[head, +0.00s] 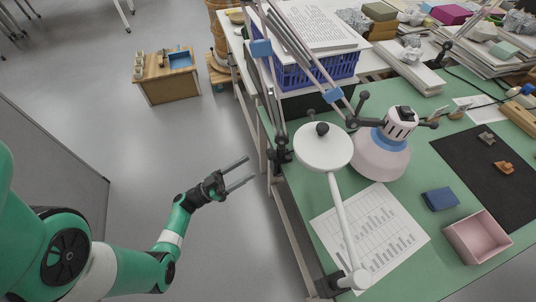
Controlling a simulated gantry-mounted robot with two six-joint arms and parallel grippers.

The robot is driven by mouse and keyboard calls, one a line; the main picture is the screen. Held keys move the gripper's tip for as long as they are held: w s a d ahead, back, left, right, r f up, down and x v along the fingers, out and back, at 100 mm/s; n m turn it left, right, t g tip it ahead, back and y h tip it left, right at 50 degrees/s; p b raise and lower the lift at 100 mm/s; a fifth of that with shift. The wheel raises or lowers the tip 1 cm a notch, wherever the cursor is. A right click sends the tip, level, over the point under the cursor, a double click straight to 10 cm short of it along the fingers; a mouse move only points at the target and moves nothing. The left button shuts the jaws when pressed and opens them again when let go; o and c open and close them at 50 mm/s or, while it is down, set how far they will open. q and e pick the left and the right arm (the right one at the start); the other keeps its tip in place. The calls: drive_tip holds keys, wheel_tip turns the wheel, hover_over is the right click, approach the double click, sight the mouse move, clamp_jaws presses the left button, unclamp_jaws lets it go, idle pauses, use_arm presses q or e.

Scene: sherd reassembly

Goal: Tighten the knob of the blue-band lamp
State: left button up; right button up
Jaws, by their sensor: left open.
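The blue-band lamp (377,158) has a pale bell-shaped head with a blue band around its upper part, over the green table's middle. Black fittings sit at its top, with a dark knob-like part (363,97) on the left; I cannot tell for certain which part is the knob. A second lamp, with a white round head (323,152), stands just left and partly overlaps it in view; a black knob (322,129) shows at its top. My left gripper (250,168) is open and empty, left of the table edge and apart from both lamps. My right gripper is not in view.
A printed chart (378,235), a blue block (440,199) and a pink open box (476,238) lie on the green tabletop (405,280). A blue crate (290,75) and sprung lamp arms stand behind. The floor left of the table is clear around my gripper.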

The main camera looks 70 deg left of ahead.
sight(269, 155)
use_arm(q)
drive_tip(key=b+x, duration=0.1)
drive_tip(key=x, duration=0.8)
drive_tip(key=shift+w+a, duration=0.1)
drive_tip(key=shift+c, duration=0.2)
